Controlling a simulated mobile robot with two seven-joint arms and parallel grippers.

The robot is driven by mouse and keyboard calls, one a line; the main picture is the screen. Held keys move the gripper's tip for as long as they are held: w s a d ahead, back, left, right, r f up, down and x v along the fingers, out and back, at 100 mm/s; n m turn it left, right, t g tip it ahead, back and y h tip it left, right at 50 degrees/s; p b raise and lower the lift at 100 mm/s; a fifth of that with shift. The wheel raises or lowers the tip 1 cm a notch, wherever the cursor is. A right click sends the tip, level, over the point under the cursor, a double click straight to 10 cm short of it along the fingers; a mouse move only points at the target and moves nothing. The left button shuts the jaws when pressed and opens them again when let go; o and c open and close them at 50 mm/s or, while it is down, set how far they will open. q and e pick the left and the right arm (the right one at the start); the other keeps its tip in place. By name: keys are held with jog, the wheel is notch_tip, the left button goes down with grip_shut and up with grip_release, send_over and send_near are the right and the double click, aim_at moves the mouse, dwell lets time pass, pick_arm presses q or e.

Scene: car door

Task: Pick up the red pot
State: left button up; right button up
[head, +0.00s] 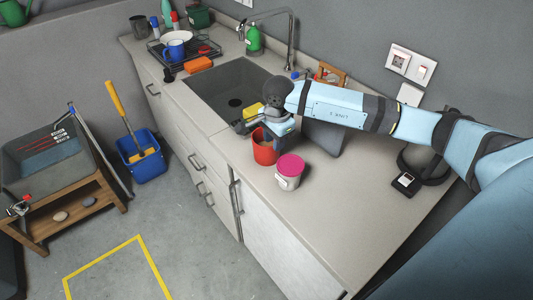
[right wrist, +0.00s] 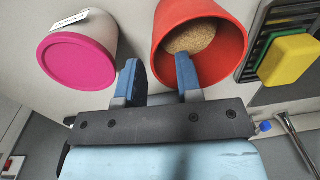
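The red pot (head: 265,150) stands on the counter in front of the sink. In the right wrist view the red pot (right wrist: 172,60) shows its open mouth with tan, grainy contents inside. My right gripper (head: 266,128) is at the pot's top in the head view. In the right wrist view the right gripper (right wrist: 159,78) is open, with a gap between its two blue fingertips. One fingertip overlaps the pot's mouth and the other lies just outside its wall. I cannot tell whether either touches it. My left gripper is not in view.
A white pot with a pink lid (head: 290,172) stands close beside the red pot. A sink (head: 232,85), a tall faucet (head: 291,35) and a yellow sponge (head: 253,109) are behind. A dish rack (head: 185,55) is farther back. The counter's near part (head: 330,225) is clear.

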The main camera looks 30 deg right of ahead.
aim_at(274, 162)
notch_tip(274, 162, down, 5)
jog(key=shift+d+f+b, duration=0.1)
jog(key=shift+f+b, duration=0.05)
jog(key=shift+b, duration=0.75)
grip_shut()
